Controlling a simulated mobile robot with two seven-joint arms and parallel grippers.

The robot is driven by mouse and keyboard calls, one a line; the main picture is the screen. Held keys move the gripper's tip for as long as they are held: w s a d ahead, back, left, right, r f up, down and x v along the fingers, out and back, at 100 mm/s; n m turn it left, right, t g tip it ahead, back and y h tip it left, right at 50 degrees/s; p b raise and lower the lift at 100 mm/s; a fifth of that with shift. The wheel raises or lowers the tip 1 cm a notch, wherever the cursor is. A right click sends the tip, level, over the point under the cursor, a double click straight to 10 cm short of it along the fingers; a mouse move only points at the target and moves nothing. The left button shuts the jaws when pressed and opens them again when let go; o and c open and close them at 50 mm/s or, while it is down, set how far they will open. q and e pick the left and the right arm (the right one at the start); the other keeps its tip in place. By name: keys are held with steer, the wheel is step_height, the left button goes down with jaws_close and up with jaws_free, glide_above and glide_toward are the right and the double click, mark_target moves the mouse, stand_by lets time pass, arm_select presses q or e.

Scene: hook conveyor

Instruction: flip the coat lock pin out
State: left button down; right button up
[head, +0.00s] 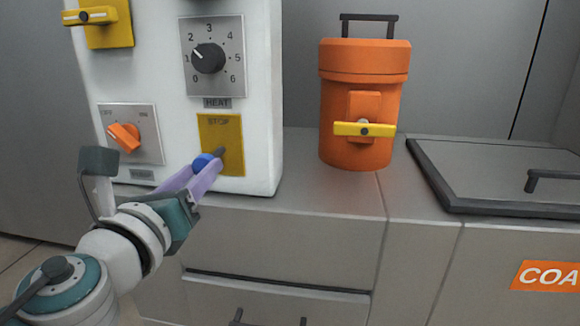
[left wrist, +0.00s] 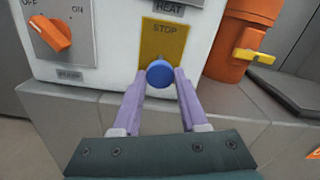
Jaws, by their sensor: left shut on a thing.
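My left gripper (head: 203,172) has its purple fingers on either side of a blue ball knob (head: 201,162), shut on it. The knob sits on a dark lever in front of the yellow STOP plate (head: 221,135) on the white control panel. The left wrist view shows the blue knob (left wrist: 160,73) between the fingertips. An orange label reading "COA" (head: 546,276), cut off by the frame edge, is on the cabinet front at lower right. I cannot make out a coat lock pin. My right gripper is not in view.
An orange canister (head: 363,99) with a yellow crossbar (head: 365,130) stands right of the panel. A dark-rimmed hatch (head: 500,160) with a handle lies on the counter at right. The panel also carries a HEAT dial (head: 208,58) and an orange switch (head: 124,137).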

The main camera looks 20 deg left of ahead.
arm_select(q)
steer(key=shift+c, duration=2.2)
jaws_free()
steer(key=b+v, duration=0.1)
steer(key=v, duration=0.9)
steer(key=shift+a, duration=0.1)
